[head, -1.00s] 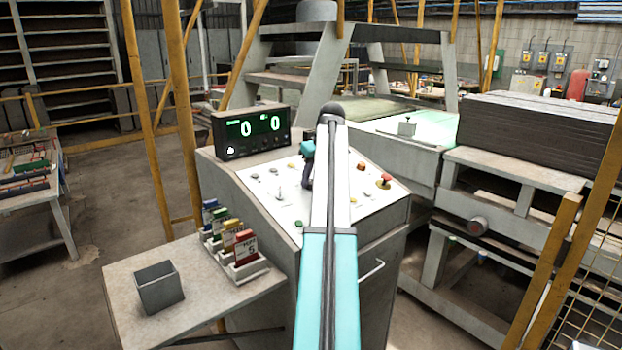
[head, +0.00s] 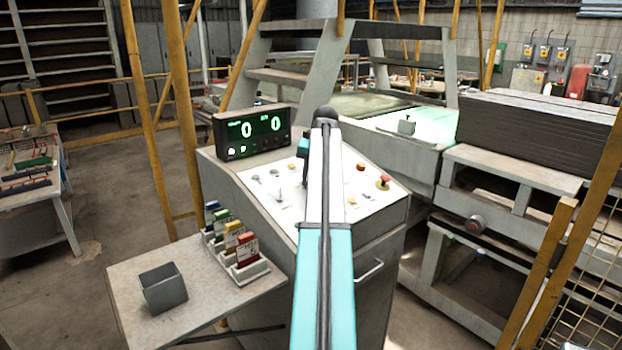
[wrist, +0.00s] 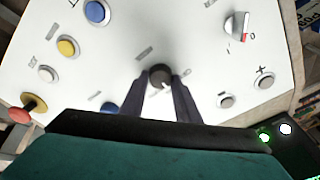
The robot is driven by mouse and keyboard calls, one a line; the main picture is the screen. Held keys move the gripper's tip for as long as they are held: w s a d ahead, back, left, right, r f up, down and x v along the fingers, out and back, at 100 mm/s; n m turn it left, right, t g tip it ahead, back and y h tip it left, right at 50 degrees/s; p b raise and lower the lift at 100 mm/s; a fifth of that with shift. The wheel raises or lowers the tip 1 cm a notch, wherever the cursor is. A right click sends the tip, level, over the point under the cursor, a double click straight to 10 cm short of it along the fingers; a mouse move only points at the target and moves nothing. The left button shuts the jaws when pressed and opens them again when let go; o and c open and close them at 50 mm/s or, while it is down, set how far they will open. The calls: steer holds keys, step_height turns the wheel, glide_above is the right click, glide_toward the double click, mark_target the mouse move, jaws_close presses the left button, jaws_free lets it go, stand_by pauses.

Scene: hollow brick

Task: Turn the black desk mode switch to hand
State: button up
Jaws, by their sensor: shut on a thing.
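The black mode switch (wrist: 160,73) is a small round knob on the white sloping panel of the control desk (head: 375,225). A pale mark on the knob points to the lower right in the wrist view. Small grey labels sit beside it, too blurred to read. My gripper (wrist: 160,88) is shut on the knob, with one dark finger on each side. In the head view my gripper (head: 304,172) reaches down to the panel, and my arm hides the switch and the middle of the panel.
Near the switch are a blue button (wrist: 97,12), a yellow button (wrist: 67,46), a red mushroom button (wrist: 22,112) and a metal selector (wrist: 236,27). A green-lit display (head: 252,133) stands at the desk's back left. A side shelf holds a grey bin (head: 163,290) and coloured cards (head: 236,243).

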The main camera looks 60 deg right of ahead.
steer(key=shift+w+a+m, duration=0.1)
steer(key=shift+m, duration=0.2)
steer(key=o, duration=1)
steer(key=shift+r, duration=0.15)
steer(key=b+v, duration=0.2)
steer(key=v, duration=1.1)
steer(key=shift+r+b, duration=0.25)
steer(key=shift+b, duration=0.15)
steer(key=shift+a+f, duration=0.1)
